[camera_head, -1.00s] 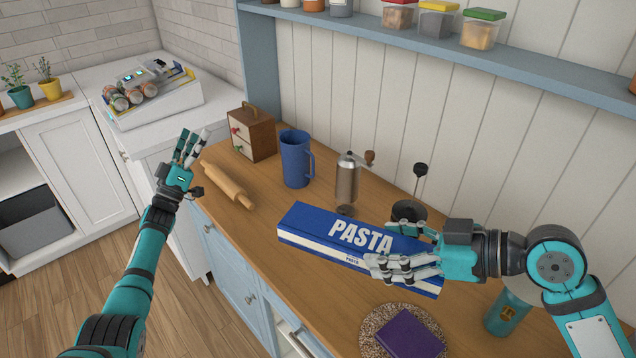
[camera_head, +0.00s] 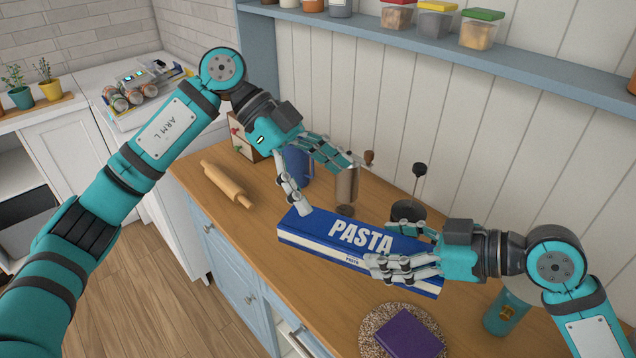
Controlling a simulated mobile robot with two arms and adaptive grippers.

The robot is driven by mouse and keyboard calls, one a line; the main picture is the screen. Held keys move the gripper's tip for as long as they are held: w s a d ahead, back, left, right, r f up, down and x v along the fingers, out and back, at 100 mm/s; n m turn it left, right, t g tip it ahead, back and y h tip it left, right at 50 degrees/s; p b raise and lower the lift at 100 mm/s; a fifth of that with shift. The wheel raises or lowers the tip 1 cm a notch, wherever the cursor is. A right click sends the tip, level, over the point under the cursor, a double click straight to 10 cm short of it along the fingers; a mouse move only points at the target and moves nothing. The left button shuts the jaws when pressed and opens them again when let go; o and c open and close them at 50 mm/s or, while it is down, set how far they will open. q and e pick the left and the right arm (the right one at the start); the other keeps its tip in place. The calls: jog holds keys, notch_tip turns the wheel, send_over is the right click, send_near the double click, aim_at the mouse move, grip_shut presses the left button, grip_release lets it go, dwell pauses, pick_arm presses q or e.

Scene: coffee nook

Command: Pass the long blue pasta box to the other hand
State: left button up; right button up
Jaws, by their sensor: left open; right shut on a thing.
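The long blue pasta box (camera_head: 318,232) has a white lower band and the word PASTA on top. It is held level over the wooden counter in the camera_head view. My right gripper (camera_head: 398,252) is shut on the box's right part, with its fingers across the near side and top. My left gripper (camera_head: 325,185) is open above the box's left end, fingers spread and pointing down toward it. One left finger comes close to the box's left top edge; I cannot tell whether it touches.
A rolling pin (camera_head: 227,185) lies at the left of the counter. A blue pitcher (camera_head: 298,167) and a coffee grinder (camera_head: 346,187) stand behind my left gripper, partly hidden.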

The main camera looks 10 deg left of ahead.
aim_at(356, 233)
pick_arm(q)
jog(key=shift+s+a+f+y, duration=0.1)
jog(key=shift+s+f+y, duration=0.1)
jog(key=shift+f+y, duration=0.2)
jog(key=shift+s+f, duration=0.1)
jog(key=shift+f, duration=0.15)
jog(key=x, duration=1.1)
jog(key=shift+d+f, duration=0.1)
jog(key=shift+d, duration=0.2)
jog(key=c, duration=1.4)
jog(key=o, duration=1.4)
jog(key=shift+a, duration=0.1)
